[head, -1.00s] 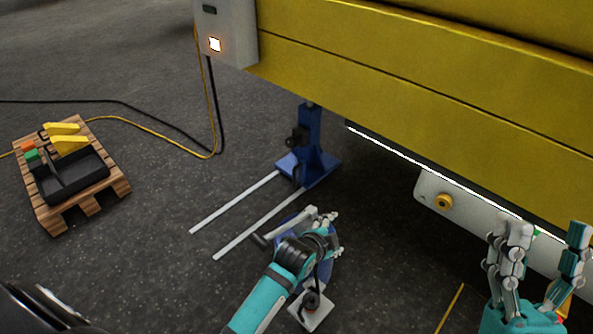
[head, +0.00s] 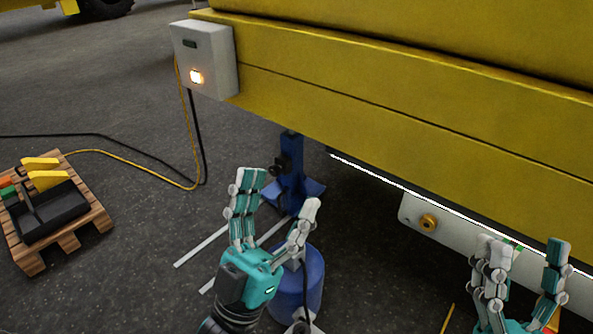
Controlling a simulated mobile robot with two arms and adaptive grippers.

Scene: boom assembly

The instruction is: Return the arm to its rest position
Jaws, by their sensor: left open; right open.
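My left gripper (head: 275,200) is open and empty in the head view. It points up the picture in front of the blue jack stand and partly hides it. My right gripper (head: 522,262) is open and empty at the lower right, in front of the white plate under the boom. Its fingers are spread apart and its base is cut off by the lower edge.
A yellow boom (head: 400,110) spans the upper right. A white box (head: 207,62) with a lit button hangs at its end, with cables below. The blue stand (head: 292,170) and a blue cylinder (head: 312,285) are near my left gripper. A wooden pallet (head: 75,238) holds a black tray (head: 48,215).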

